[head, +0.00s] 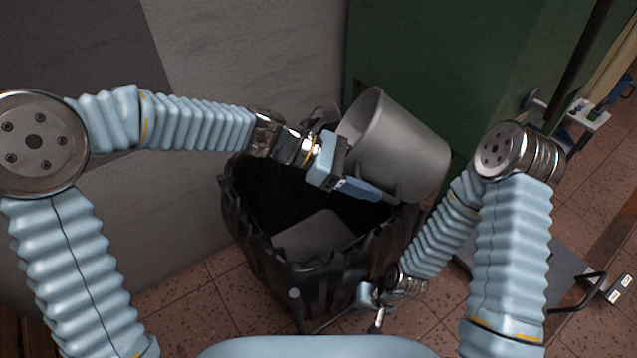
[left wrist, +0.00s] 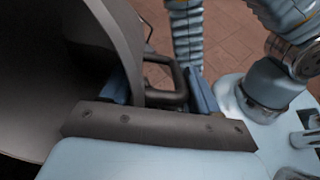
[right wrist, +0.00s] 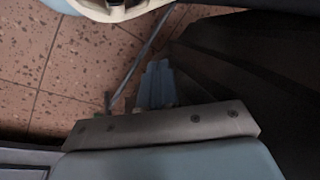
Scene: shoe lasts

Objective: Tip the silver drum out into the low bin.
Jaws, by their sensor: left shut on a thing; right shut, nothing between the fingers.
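The silver drum (head: 412,150) is tilted on its side over the back right of the black low bin (head: 262,262), its mouth facing left. My left gripper (head: 368,190) is shut on the drum's dark handle (left wrist: 172,88). In the left wrist view the drum's rim and dark inside (left wrist: 45,75) fill the left; I see no contents there. A flat grey piece (head: 312,236) shows inside the bin; I cannot tell what it is. My right gripper (head: 376,318) is shut and empty, low by the bin's front right side. Its fingers (right wrist: 157,85) are together in the right wrist view.
A green cabinet or panel (head: 460,60) stands behind the drum. A grey wall (head: 215,60) is at the back left. A grey platform with a dark handle (head: 545,265) is on the right. Brown tiled floor (head: 215,300) shows around the bin.

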